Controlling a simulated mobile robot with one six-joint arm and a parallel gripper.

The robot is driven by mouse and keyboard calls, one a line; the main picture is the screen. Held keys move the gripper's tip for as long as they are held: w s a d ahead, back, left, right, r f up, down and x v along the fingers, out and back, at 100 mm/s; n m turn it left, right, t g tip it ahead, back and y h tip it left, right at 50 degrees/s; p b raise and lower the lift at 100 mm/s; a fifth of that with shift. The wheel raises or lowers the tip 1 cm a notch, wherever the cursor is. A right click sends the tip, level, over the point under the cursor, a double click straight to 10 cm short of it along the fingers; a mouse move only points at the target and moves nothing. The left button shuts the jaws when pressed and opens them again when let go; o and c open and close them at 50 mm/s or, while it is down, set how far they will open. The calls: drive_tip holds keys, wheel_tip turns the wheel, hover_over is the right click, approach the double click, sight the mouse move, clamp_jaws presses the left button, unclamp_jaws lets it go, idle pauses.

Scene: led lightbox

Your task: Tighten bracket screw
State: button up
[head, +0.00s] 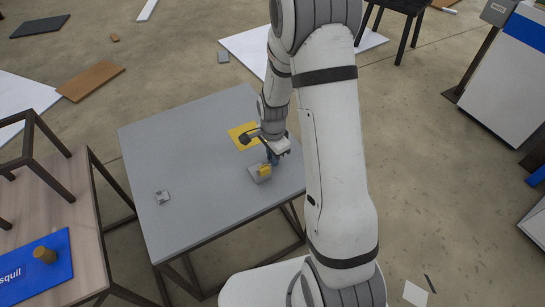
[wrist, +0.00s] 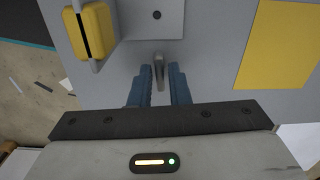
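A light grey bracket (wrist: 160,30) lies on the grey table, with a dark round screw or hole (wrist: 157,15) in its plate. In the head view the bracket (head: 256,178) sits near the table's right front side. A yellow block (wrist: 92,33) with a dark slot is at the bracket's left in the wrist view. My gripper (wrist: 161,72) has blue fingers set apart. A slim grey metal piece (wrist: 159,68), perhaps a hex key or lever, stands between the fingertips, with gaps seemingly on both sides. In the head view my gripper (head: 272,158) is beside the bracket and partly hides it.
A yellow sheet (wrist: 277,45) lies flat right of the bracket in the wrist view. A small grey part (head: 163,197) lies at the left of the grey table (head: 200,150); the space between is clear. A wooden table (head: 85,230) with a blue mat stands left.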

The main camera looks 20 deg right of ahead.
drive_tip(key=o, duration=0.3)
wheel_tip(320, 180, up, 7)
drive_tip(key=p, duration=0.5)
drive_tip(key=shift+r, duration=0.1)
drive_tip(key=s+r+n+t+p, duration=0.1)
drive_tip(key=s+r+n+p, duration=0.4)
drive_tip(key=r, duration=1.1)
drive_tip(key=s+r+n+t+p, duration=0.1)
drive_tip(key=s+r+n+p, duration=0.4)
drive_tip(key=s+r+n, duration=0.4)
drive_tip(key=s+r, duration=0.5)
drive_tip(key=r, duration=0.3)
drive_tip(key=shift+s+t, duration=0.15)
drive_tip(key=shift+t, duration=0.15)
